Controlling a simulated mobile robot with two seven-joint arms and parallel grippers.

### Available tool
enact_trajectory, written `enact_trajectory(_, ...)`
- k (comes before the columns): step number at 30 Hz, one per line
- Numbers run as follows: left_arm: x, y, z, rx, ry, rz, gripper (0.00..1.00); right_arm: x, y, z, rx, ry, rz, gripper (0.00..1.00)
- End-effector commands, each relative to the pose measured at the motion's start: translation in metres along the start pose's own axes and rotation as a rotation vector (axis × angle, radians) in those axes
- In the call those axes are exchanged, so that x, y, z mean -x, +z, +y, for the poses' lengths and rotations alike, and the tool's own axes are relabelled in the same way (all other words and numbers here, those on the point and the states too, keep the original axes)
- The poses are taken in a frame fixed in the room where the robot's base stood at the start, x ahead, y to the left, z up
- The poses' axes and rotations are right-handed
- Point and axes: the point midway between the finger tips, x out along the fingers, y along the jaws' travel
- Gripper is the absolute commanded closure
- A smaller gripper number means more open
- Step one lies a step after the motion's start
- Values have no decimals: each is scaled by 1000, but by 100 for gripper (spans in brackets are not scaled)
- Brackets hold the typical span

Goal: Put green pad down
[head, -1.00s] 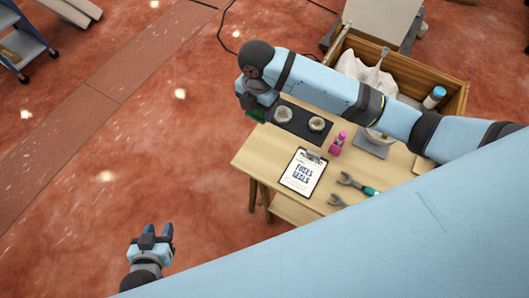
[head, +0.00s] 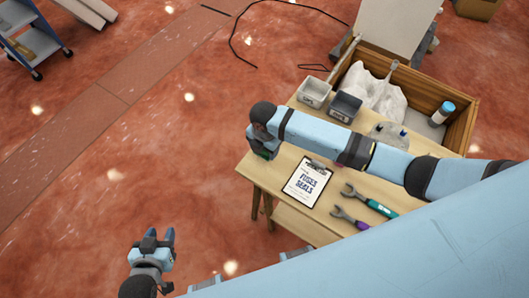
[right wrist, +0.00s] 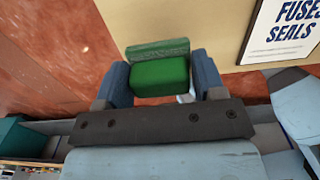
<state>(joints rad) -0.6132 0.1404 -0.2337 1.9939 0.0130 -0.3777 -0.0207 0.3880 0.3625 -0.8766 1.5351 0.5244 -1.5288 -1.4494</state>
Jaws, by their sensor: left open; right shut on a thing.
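The green pad (right wrist: 160,76) is a thick green block held between the two fingers of my right gripper (right wrist: 160,88) in the right wrist view. In the head view only a bit of the green pad (head: 263,154) shows, under the right gripper (head: 260,147) at the left end of the wooden table (head: 273,178). I cannot tell whether the pad touches the table. My left gripper (head: 158,241) is open and empty, low over the red floor, away from the table.
A clipboard (head: 307,185) labelled "FUSES SEALS" and two wrenches (head: 370,200) lie on the table. A wooden crate (head: 458,128) is behind. My right arm covers the table's middle.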

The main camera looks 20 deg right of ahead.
Motion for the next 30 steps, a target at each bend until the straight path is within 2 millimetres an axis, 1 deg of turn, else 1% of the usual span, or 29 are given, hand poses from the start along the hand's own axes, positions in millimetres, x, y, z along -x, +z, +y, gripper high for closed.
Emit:
enact_trajectory(4,0,0,1,0,1,0,57,-13,0,-1,0,-3,0,56)
enact_trajectory(9,-1,1,1,0,2,-1,57,-37,0,-1,-1,-2,0,56)
enact_trajectory(21,-1,2,1,1,2,-2,57,-42,0,0,0,-1,-1,56)
enact_trajectory(22,-1,2,1,1,2,-2,57,-42,0,0,0,0,-1,30)
enact_trajectory(23,-1,2,1,1,2,-2,57,-42,0,0,0,0,-1,23)
enact_trajectory(24,-1,2,1,1,2,-2,57,-42,0,0,0,0,-1,14)
enact_trajectory(25,-1,2,1,1,2,-2,57,-42,0,0,0,0,0,11)
enact_trajectory(30,-1,2,1,1,2,-2,57,-42,0,0,0,-1,0,11)
